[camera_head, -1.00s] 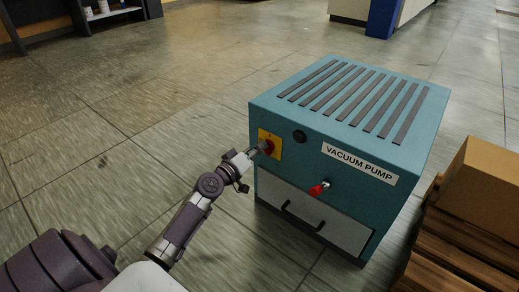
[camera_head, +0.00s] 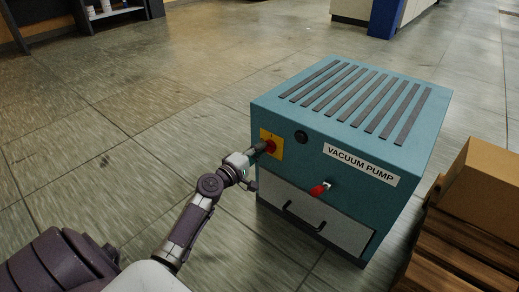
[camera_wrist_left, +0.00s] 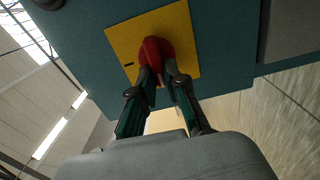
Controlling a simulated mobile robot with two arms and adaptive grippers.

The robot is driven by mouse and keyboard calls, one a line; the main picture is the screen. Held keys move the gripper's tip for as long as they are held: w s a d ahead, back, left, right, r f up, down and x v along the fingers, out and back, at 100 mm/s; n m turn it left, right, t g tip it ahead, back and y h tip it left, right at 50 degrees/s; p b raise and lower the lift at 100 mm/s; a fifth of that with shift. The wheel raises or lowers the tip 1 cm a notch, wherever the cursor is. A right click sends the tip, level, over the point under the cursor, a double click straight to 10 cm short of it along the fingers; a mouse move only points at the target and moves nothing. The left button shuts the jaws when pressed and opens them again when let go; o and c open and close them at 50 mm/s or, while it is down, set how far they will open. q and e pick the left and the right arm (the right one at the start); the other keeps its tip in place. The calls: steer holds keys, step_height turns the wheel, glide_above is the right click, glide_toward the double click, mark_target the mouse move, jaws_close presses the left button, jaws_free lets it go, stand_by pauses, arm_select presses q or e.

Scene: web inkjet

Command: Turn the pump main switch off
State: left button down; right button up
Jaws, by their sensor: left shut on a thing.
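The pump main switch is a red knob (camera_wrist_left: 154,53) on a yellow plate (camera_wrist_left: 188,40) in the left wrist view. In the head view the knob (camera_head: 271,146) and plate (camera_head: 277,152) are on the front of the teal vacuum pump (camera_head: 290,152), near its left edge. My left gripper (camera_wrist_left: 161,78) is shut on the red knob, its fingers on either side of it. In the head view my left gripper (camera_head: 260,148) reaches the knob from the left and hides part of it. A short dark mark shows on the plate beside the knob. My right gripper is not in view.
A red-handled valve (camera_head: 319,190) sticks out from the pump front, right of the switch. Below is a pale drawer panel (camera_head: 335,228) with a dark handle. A cardboard box (camera_head: 487,185) on a wooden pallet (camera_head: 455,245) stands close on the right. The floor at left is clear.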

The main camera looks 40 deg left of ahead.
arm_select(q)
steer(key=shift+n, duration=0.3)
steer(key=c, duration=1.2)
jaws_free()
steer(key=shift+s, duration=0.15)
steer(key=s, duration=0.8)
steer(key=s+a, duration=0.1)
steer(key=s, duration=0.2)
steer(key=shift+s, duration=0.4)
